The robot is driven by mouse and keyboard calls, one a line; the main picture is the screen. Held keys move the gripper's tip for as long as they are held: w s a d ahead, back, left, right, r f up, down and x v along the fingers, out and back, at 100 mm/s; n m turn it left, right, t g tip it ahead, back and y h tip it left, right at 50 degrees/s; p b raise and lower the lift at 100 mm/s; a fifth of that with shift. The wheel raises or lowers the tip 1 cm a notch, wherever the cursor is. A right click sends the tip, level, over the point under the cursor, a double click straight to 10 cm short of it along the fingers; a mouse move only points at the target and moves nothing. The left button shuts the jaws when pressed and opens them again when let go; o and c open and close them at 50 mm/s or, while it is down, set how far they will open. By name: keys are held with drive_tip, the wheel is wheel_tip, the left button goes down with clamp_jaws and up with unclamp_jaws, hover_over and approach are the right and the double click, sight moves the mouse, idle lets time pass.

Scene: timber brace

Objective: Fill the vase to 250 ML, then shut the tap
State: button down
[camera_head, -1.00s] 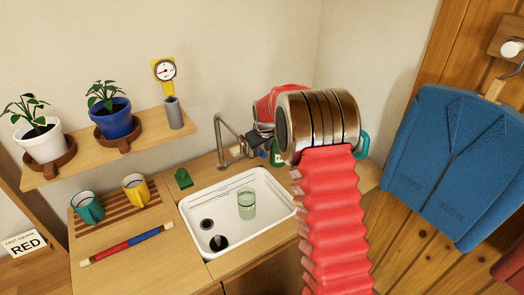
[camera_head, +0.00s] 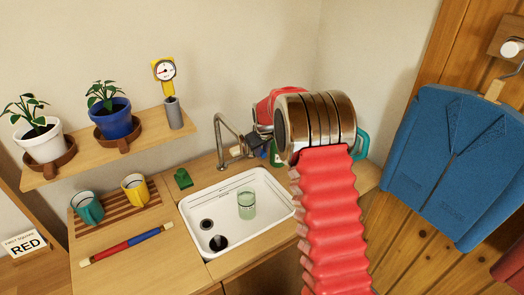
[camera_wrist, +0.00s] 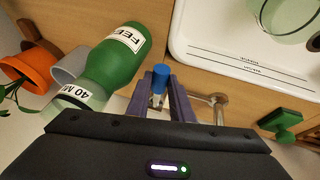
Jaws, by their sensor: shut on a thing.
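The vase (camera_head: 246,205), a pale green clear vessel, stands upright in the white sink (camera_head: 205,190); part of it shows at the top right of the wrist view (camera_wrist: 292,18). Its fill level and marks are not readable. The grey metal tap (camera_head: 222,135) stands behind the sink; no stream of water can be made out. In the wrist view my gripper (camera_wrist: 160,98) is shut on the blue-tipped tap handle (camera_wrist: 160,76), between its purple fingers. In the head view my arm hides much of the handle.
A green bottle labelled FEED (camera_wrist: 112,58) and a vessel marked 40 ML (camera_wrist: 72,100) stand close beside my gripper. A green block (camera_head: 182,178) sits left of the sink. Two mugs (camera_head: 88,207) stand on the slatted rack. A shelf (camera_head: 150,135) holds plants and a dial gauge.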

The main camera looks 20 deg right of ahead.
drive_tip(key=shift+r, duration=0.1)
idle(0.3)
drive_tip(key=shift+w+r+g+h, duration=0.3)
drive_tip(key=shift+r+g, duration=0.35)
drive_tip(key=shift+g, duration=0.25)
drive_tip(key=c, duration=1.8)
unclamp_jaws()
drive_tip(key=shift+c, duration=0.2)
drive_tip(key=shift+r, duration=0.15)
drive_tip(key=v, duration=1.3)
drive_tip(key=shift+r, duration=0.2)
